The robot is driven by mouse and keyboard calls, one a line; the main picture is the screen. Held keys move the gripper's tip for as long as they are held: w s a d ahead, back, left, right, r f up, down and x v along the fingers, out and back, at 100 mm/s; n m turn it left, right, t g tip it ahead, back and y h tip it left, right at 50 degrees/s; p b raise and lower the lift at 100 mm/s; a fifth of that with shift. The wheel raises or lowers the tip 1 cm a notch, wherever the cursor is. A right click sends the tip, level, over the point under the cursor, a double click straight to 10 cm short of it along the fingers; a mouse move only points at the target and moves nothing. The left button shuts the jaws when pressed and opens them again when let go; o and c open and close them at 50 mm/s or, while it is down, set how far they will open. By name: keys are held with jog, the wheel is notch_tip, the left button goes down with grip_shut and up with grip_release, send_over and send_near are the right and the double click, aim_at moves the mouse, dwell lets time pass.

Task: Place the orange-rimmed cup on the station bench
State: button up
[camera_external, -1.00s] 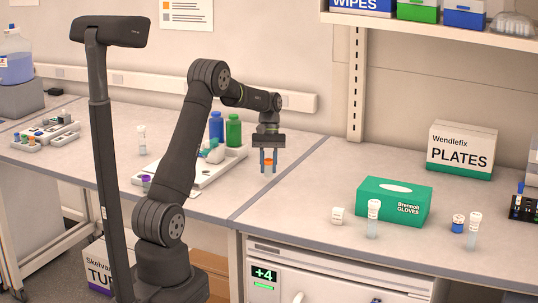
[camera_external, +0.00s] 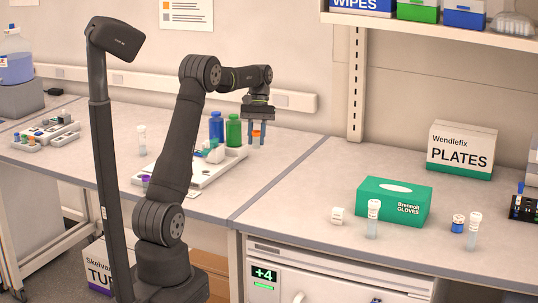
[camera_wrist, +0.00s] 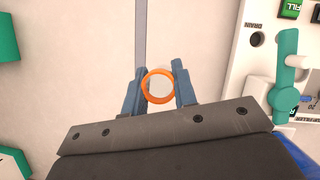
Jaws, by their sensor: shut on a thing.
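The orange-rimmed cup (camera_external: 256,134) is between the two blue fingers of my gripper (camera_external: 257,140). In the wrist view its round orange rim (camera_wrist: 148,94) shows from above, with the shut fingers (camera_wrist: 159,88) on either side. The cup's lower body is hard to make out. My gripper holds it in the air to the right of the white station (camera_external: 203,182), near the green bottle. The station stands on the left bench (camera_external: 110,177), which I take as the station bench. The station's panel (camera_wrist: 244,70), marked DRAIN and FILL, shows at the right of the wrist view.
Blue (camera_external: 216,126) and green bottles (camera_external: 233,131) stand at the back of the station. A seam divides the left bench from the right bench (camera_external: 300,190), which bears a teal glove box (camera_external: 385,207), a plates box (camera_external: 462,150) and capped tubes. Bare bench lies between station and seam.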

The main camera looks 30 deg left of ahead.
aim_at(259, 134)
jog(key=r, duration=0.4)
jog(key=shift+d+r, duration=0.3)
jog(key=shift+d, duration=0.05)
jog(key=s+d+f+n+t+h, duration=0.15)
jog(key=d+n, duration=0.25)
jog(key=d, duration=1.4)
jog(key=s+d+n+h, duration=0.1)
jog(key=s+d+n, duration=0.15)
jog(key=d, duration=1.65)
jog(key=s+d+r+n+t, duration=0.1)
jog(key=s+d+n, duration=0.3)
jog(key=s+d, duration=0.95)
jog(key=s+d+n+t, duration=0.2)
jog(key=s+d+n, duration=0.2)
jog(key=s+d, duration=0.95)
jog(key=shift+h, duration=0.45)
jog(key=w+f, duration=0.3)
jog(key=w, duration=0.1)
jog(key=w+d+f, duration=0.1)
jog(key=w+f, duration=0.3)
jog(key=w, duration=0.1)
jog(key=w+d+f, duration=0.1)
jog(key=w+f, duration=0.3)
jog(key=w, duration=0.1)
jog(key=shift+w+d+f, duration=0.15)
jog(key=shift+w+d, duration=0.05)
jog(key=shift+w, duration=0.05)
jog(key=shift+w+f, duration=0.3)
jog(key=shift+f, duration=1.85)
